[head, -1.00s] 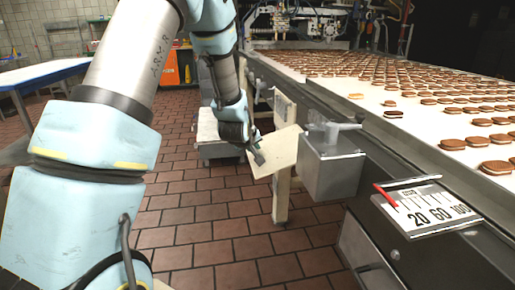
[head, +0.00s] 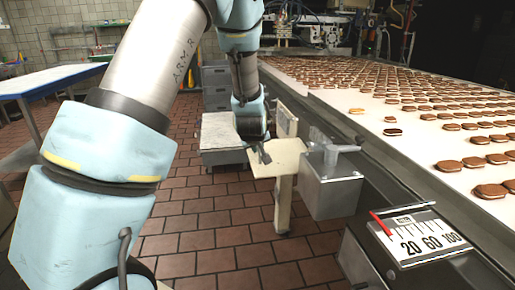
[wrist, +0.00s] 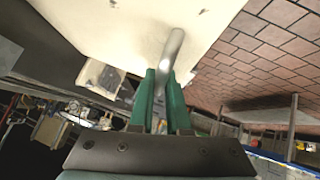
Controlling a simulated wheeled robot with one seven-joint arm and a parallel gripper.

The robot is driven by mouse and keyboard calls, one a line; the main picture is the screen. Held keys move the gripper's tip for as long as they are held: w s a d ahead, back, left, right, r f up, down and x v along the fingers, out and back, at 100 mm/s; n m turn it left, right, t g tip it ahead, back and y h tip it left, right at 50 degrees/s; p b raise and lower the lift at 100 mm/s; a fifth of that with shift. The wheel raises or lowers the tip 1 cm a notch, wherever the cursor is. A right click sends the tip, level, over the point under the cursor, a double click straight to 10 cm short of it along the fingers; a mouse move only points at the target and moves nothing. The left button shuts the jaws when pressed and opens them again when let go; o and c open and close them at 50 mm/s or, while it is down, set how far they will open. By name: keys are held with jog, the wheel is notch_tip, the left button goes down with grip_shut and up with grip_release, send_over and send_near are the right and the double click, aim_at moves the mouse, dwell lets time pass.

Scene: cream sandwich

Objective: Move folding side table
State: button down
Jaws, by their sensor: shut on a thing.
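The folding side table is a small cream panel (head: 280,156) on the side of the conveyor line, with a cream upright leg (head: 283,205) below it. In the head view my gripper (head: 263,154) is at the panel's left edge. In the wrist view the green fingers of my gripper (wrist: 164,82) are shut on a curved grey metal handle (wrist: 172,48) against the cream panel (wrist: 130,25). The panel looks close to level, slightly tilted. The handle's lower part is hidden between the fingers.
A grey metal box (head: 330,190) with a lever stands just right of the panel. The conveyor (head: 440,150) with many sandwich cookies runs along the right. A grey cart (head: 222,135) is behind my gripper. A blue-edged table (head: 45,82) is far left. Brick floor is clear between.

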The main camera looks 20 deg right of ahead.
jog(key=shift+w+r, duration=0.1)
jog(key=shift+r, duration=0.1)
jog(key=c, duration=0.9)
grip_release()
jog(key=v, duration=1)
jog(key=shift+s+a+r, duration=0.15)
jog(key=shift+s, duration=0.2)
jog(key=s+a+g+y+p, duration=0.1)
jog(key=s+a, duration=0.3)
jog(key=a, duration=0.5)
jog(key=s+a+r+g+y+p, duration=0.1)
jog(key=s+a+g+p, duration=0.2)
jog(key=a, duration=0.6)
jog(key=s+a+m+g+y+p, duration=0.1)
jog(key=s+a+g+p, duration=0.1)
jog(key=s+a, duration=0.5)
jog(key=shift+a+r+g, duration=0.2)
jog(key=shift+a+g, duration=0.05)
jog(key=shift+a, duration=0.25)
jog(key=shift+a+r+g, duration=0.2)
jog(key=shift+a+g, duration=0.05)
jog(key=shift+a, duration=0.3)
